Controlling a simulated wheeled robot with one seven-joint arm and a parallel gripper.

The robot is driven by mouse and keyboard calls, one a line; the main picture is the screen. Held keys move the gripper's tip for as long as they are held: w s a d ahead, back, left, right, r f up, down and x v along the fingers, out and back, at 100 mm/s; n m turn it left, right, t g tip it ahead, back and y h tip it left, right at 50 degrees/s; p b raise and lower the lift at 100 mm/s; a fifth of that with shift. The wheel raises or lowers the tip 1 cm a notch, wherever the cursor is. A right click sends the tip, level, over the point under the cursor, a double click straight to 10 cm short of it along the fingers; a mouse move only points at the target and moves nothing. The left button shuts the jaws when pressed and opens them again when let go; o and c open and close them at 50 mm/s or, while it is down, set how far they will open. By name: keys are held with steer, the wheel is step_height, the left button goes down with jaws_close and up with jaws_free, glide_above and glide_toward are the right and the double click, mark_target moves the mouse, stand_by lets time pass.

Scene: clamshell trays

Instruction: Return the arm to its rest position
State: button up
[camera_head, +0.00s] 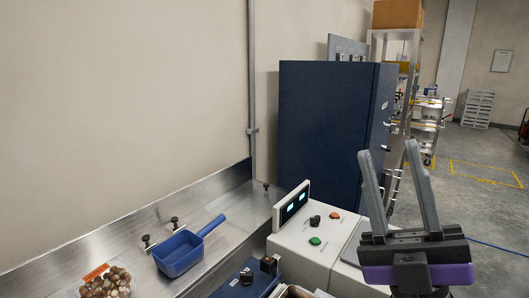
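My gripper (392,160) is at the right of the head view, raised in front of the white control box and the dark blue cabinet. Its two grey fingers point up and stand apart, with nothing between them. Its black and purple body shows below the fingers. The rest of my arm is mostly out of view.
A blue scoop (180,252) and a clear clamshell tray (112,292) of brown items lie on the steel counter (232,210). A white control box (305,240) with buttons stands beside them. A dark blue cabinet (325,125) stands behind. Open floor (490,200) lies at right.

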steer(key=s+d+f+m+h+b, duration=0.1)
steer(key=s+d+f+m+h, duration=0.1)
steer(key=f+m+h, duration=0.65)
steer(key=s+d+f+m+h+b, duration=0.1)
steer(key=s+d+f+m+h, duration=0.15)
steer(key=f+m+h, duration=0.6)
steer(key=s+d+f+m+h, duration=0.2)
steer(key=s+f+m+h, duration=0.1)
steer(key=f+m+h, duration=0.5)
steer(key=s+f+n+g+y+b, duration=0.2)
steer(key=s+f+g, duration=0.6)
steer(key=s+f, duration=1.1)
steer(key=shift+s+a+f+n+y+b, duration=0.25)
steer(key=shift+s+y+b, duration=0.25)
steer(key=shift+s+y, duration=0.6)
steer(key=shift+r, duration=0.1)
